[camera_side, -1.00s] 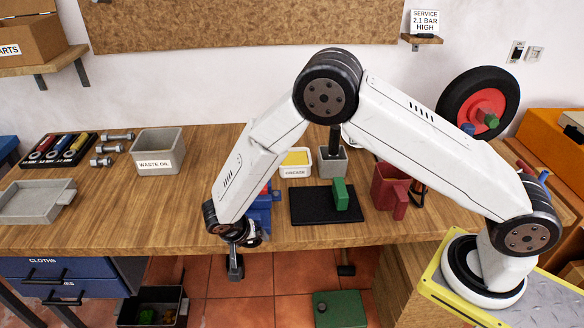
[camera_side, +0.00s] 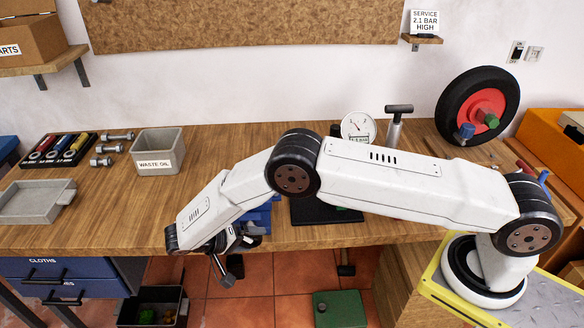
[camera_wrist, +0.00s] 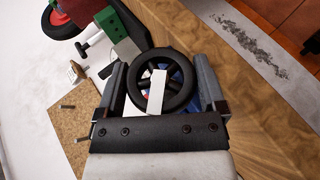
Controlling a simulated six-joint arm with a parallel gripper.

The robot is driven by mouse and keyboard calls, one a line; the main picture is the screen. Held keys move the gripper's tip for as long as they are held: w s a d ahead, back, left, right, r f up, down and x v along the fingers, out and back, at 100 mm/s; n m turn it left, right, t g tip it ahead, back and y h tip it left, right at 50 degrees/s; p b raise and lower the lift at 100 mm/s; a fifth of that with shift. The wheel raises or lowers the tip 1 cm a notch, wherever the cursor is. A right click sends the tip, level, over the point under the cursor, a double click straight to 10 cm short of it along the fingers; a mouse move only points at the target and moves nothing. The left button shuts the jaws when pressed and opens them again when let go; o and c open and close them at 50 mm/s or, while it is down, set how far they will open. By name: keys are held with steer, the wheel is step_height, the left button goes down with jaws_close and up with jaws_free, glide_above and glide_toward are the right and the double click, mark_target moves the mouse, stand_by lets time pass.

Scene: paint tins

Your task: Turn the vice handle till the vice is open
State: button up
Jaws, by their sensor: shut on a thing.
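The blue vice (camera_side: 262,212) is at the bench's front edge in the side view, largely hidden behind my arm. Its handle, a black spoked wheel (camera_wrist: 165,54), fills the middle of the wrist view, with a pale bar across its lower part. Blue of the vice shows through the spokes. My gripper (camera_wrist: 162,82) is shut on the wheel, one finger on each side of the rim. In the side view my gripper (camera_side: 246,240) is at the bench front edge; its fingertips are hard to make out there. The vice jaws are hidden, so their gap cannot be told.
A waste oil bin (camera_side: 158,152), a grey tray (camera_side: 36,202) and dumbbell-shaped pieces stand on the left. A gauge (camera_side: 358,127) and a wheel with a red hub (camera_side: 478,105) are behind my arm. The bench between bin and gauge is clear.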

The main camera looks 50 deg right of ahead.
steer(key=shift+n+g+h, duration=0.4)
steer(key=shift+g+h, duration=0.3)
steer(key=shift+h, duration=0.5)
steer(key=o, duration=0.9)
steer(key=shift+o, duration=0.2)
steer(key=shift+r, duration=0.1)
